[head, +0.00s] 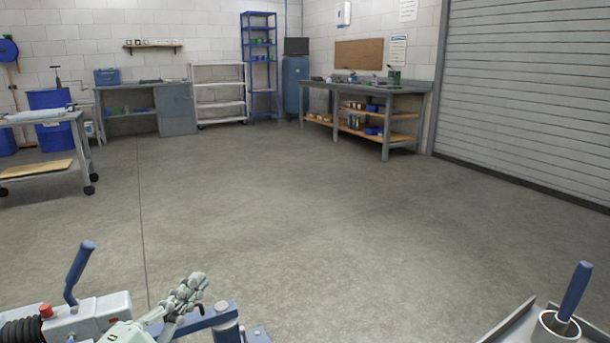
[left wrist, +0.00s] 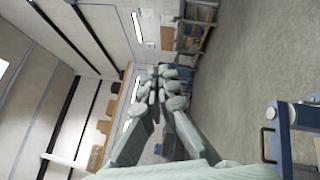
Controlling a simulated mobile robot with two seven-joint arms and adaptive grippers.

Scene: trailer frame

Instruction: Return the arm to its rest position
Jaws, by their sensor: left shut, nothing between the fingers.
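My left gripper (head: 193,284) is pale grey-green and low in the head view, left of centre. Its fingers are shut on nothing, and it lies over or beside a blue frame part (head: 208,318); I cannot tell whether they touch. In the left wrist view the gripper (left wrist: 158,82) shows with its fingertips together and empty. My right gripper is in neither view.
A grey coupling (head: 95,315) with a blue lever (head: 79,272) and red knob stands at bottom left. A tray edge (head: 508,322) holds a cup with a blue-handled tool (head: 573,291) at bottom right. The concrete floor (head: 300,230) ahead is clear; benches and shelves stand far back.

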